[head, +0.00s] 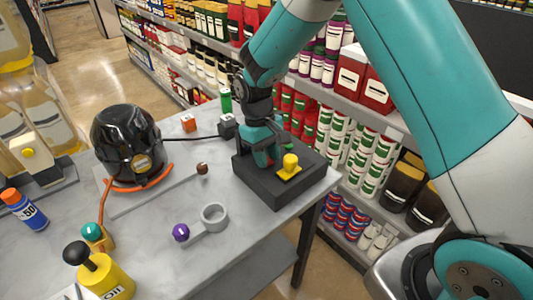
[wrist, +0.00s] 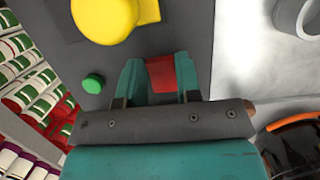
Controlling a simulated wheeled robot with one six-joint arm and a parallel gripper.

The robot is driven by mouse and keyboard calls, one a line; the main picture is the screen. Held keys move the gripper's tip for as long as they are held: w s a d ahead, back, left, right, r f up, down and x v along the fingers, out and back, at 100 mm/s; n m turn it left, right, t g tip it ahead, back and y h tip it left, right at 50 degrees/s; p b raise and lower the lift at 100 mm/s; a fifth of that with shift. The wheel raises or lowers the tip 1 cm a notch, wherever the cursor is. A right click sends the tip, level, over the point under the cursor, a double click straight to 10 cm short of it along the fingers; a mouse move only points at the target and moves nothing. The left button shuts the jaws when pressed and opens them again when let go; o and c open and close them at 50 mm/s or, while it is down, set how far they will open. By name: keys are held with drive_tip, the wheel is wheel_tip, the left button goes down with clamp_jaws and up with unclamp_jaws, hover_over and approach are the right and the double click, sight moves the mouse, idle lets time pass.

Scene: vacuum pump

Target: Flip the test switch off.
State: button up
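A dark grey control box (head: 277,192) sits at the right end of the table and also fills the top of the wrist view (wrist: 200,28). It has a yellow knob (head: 290,163), a green button (wrist: 93,83) and a red switch (wrist: 160,75). I take the red part as the test switch; its label and position cannot be read. My gripper (head: 265,152) is low over the box, pointing down beside the yellow knob. In the wrist view, its teal fingers (wrist: 158,72) stand apart on either side of the red switch. Whether they press on it cannot be told.
A glossy black round device (head: 126,140) with an orange hose stands at the table's left. Stocked shelves (head: 350,150) rise close behind the box. Bare tabletop lies between.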

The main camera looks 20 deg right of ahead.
drive_tip(key=o, duration=0.3)
drive_tip(key=shift+o, duration=0.2)
drive_tip(key=b+v, duration=0.1)
drive_tip(key=v, duration=1.6)
drive_tip(key=shift+r, duration=0.25)
